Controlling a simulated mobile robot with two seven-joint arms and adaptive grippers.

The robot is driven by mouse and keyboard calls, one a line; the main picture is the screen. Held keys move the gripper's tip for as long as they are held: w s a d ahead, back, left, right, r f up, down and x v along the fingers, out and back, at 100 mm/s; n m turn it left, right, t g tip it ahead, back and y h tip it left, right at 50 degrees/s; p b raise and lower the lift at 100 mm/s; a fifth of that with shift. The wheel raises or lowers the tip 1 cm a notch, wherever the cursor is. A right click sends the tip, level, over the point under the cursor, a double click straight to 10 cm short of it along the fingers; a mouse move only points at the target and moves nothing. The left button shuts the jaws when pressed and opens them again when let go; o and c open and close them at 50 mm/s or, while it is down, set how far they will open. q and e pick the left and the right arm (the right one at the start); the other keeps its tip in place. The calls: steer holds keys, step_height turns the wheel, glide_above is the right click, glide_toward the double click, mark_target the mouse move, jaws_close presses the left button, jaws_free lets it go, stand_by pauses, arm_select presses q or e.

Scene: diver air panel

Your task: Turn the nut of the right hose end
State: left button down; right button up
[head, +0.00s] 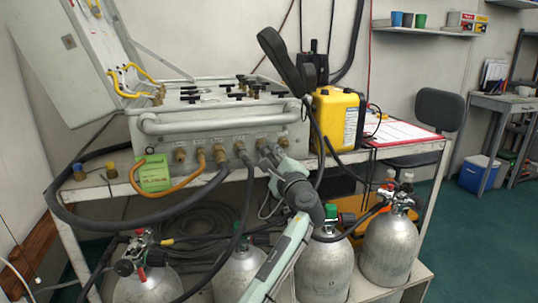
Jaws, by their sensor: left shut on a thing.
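The air panel (215,128) is a grey case with its lid raised, standing on a bench. A row of brass fittings runs along its front. An orange hose (186,183) and dark hoses (150,222) end at the left and middle fittings. My left gripper (270,153) is at the right part of this row, against the panel front. It is shut on the nut of the right hose end, which its fingers mostly hide. A brass fitting (283,141) shows just to the right of the fingers. My right gripper is out of view.
A yellow box (337,120) stands just right of the panel, with a clipboard (400,131) beyond. Several grey cylinders (390,250) stand below, with coiled hose behind. Loose caps (79,171) sit on the bench's left end.

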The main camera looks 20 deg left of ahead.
mark_target(276, 162)
arm_select(q)
steer(key=shift+d+f, duration=0.2)
steer(key=c, duration=1.3)
jaws_free()
steer(key=shift+r, duration=0.1)
steer(key=shift+a, duration=0.1)
steer(key=v, duration=0.7)
steer(key=shift+s+d, duration=0.2)
